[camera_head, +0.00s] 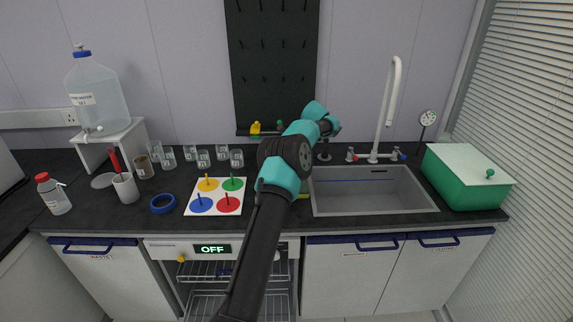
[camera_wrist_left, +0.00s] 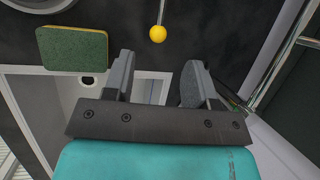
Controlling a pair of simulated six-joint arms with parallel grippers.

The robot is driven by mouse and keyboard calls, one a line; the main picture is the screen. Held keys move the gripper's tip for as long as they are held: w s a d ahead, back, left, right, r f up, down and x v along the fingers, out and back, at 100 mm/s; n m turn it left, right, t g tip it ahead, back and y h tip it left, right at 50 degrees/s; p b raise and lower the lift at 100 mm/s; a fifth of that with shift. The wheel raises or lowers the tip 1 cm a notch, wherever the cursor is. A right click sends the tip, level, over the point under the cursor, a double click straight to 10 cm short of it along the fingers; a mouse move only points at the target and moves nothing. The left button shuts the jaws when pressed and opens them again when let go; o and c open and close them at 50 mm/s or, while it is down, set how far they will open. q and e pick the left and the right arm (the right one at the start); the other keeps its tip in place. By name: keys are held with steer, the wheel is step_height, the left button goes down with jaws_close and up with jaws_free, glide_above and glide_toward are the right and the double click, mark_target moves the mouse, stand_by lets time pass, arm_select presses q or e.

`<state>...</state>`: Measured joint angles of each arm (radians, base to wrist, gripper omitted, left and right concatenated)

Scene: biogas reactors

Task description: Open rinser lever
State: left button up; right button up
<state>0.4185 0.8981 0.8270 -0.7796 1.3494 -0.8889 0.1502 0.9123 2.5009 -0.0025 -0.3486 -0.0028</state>
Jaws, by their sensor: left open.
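In the left wrist view, a yellow ball (camera_wrist_left: 157,34) sits on the end of a thin metal rod, above the dark worktop; I cannot tell for certain that it is the rinser lever. My left gripper (camera_wrist_left: 157,82) is open and empty. The ball lies beyond the gap between its fingers, apart from them. In the head view, my left arm reaches up the middle of the picture, and its fingers and the ball are hidden. A dark fitting (camera_head: 323,152) stands behind the sink's left back corner, partly covered by the arm. My right gripper is not in view.
A green sponge (camera_wrist_left: 72,49) lies near the left finger. The grey sink (camera_head: 375,192) with its white tap (camera_head: 388,105) is right of my arm, then a green box (camera_head: 465,178). A mat with coloured discs (camera_head: 215,196) and several glasses (camera_head: 203,159) stand left.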

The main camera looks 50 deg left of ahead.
arm_select(q)
steer(key=x, duration=0.9)
steer(key=shift+f, duration=0.15)
jaws_close()
